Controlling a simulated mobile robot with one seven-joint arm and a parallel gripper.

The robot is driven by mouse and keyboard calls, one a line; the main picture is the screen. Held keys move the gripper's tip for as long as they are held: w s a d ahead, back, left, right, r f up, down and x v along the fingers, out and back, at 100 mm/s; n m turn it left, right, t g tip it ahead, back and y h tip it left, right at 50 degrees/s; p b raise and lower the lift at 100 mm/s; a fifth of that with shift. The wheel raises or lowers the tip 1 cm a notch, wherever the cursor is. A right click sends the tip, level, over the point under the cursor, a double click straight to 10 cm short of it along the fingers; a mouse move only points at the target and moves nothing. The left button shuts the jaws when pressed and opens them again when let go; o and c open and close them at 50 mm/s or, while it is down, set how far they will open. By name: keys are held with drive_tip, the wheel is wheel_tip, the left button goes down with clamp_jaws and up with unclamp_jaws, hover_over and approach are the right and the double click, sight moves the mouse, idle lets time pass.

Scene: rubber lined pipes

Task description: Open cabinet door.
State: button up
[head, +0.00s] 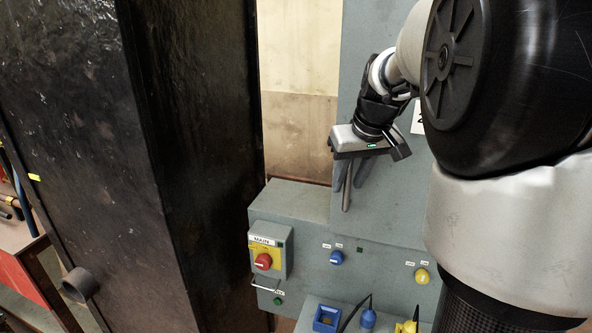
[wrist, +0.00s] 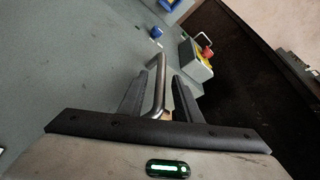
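The grey-green cabinet door (head: 365,45) stands upright behind my arm in the head view and looks closed. It fills the left of the wrist view (wrist: 65,75). A bent metal bar handle (wrist: 159,80) stands out from the grey surface. My gripper (wrist: 160,80) is open, with one dark finger on each side of the handle. Gaps show between the bar and both fingers. In the head view, my gripper (head: 352,178) points down in front of the cabinet, and the handle there is hard to tell from the fingers.
A lower grey box with a red-knobbed MAIN switch (head: 264,261), a blue knob (head: 336,257) and a yellow knob (head: 422,276) sits below. Blue and yellow plugs are at the bottom. A large dark column (head: 195,130) stands close on the left.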

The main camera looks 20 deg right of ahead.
drive_tip(key=shift+x, duration=0.8)
clamp_jaws()
drive_tip(key=shift+s, duration=0.1)
